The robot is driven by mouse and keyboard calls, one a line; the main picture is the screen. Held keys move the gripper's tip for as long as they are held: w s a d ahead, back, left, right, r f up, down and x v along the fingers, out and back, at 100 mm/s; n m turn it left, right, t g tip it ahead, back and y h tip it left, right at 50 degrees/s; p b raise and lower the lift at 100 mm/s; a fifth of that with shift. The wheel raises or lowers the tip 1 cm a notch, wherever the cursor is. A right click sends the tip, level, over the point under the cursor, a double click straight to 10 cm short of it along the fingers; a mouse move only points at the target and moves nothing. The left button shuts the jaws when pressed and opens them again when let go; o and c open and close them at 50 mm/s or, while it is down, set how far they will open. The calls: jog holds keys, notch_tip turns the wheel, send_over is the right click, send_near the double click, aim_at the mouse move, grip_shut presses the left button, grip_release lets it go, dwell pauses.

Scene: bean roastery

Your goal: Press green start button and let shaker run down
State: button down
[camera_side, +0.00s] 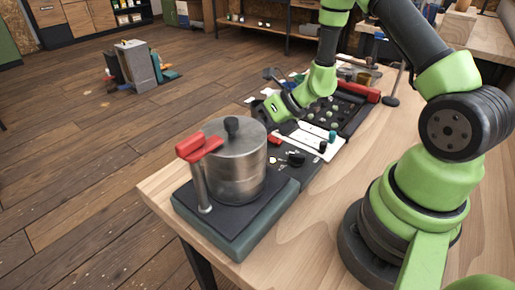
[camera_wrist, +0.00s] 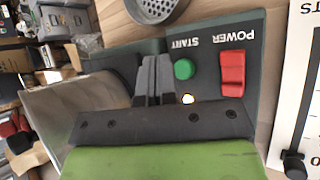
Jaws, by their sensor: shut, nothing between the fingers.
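In the wrist view a dark control panel (camera_wrist: 208,55) carries a round green start button (camera_wrist: 184,69) and a red power switch (camera_wrist: 232,72). The START and POWER labels read upside down. A small lamp (camera_wrist: 187,99) glows below the button. My gripper (camera_wrist: 156,62) is shut and empty, its fingertips just left of the green button in the picture; I cannot tell its height above the panel. In the side view my gripper (camera_side: 262,116) is behind a metal drum (camera_side: 238,165). The button is not visible there. I cannot tell whether the shaker is running.
A red-handled lever (camera_side: 200,150) stands beside the drum on its dark base (camera_side: 245,225). A round mesh piece (camera_wrist: 156,9) lies beyond the panel. A black tray (camera_side: 345,110) and a white board (camera_side: 310,140) are further along the bench. The bench front right (camera_side: 310,230) is clear.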

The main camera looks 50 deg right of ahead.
jog(key=shift+r, duration=2.05)
jog(key=s+a+r+n, duration=0.2)
jog(key=r+n, duration=0.2)
jog(key=n, duration=0.1)
jog(key=s+a+r+n+g+y, duration=0.1)
jog(key=s+a+r+n, duration=0.1)
jog(key=r+n, duration=0.3)
jog(key=s+a+r+n, duration=0.2)
jog(key=a+r+n, duration=0.2)
jog(key=n, duration=0.2)
jog(key=shift+s+a+r+n+g, duration=0.1)
jog(key=shift+s+r+n+g, duration=0.05)
jog(key=shift+r+n+g, duration=0.2)
jog(key=s+d+r+n+t+h, duration=0.1)
jog(key=s+r+n+h, duration=0.3)
jog(key=s+n, duration=0.8)
jog(key=shift+d+r+n, duration=0.25)
jog(key=shift+r+n, duration=0.8)
jog(key=shift+n, duration=1.5)
jog(key=shift+t, duration=0.25)
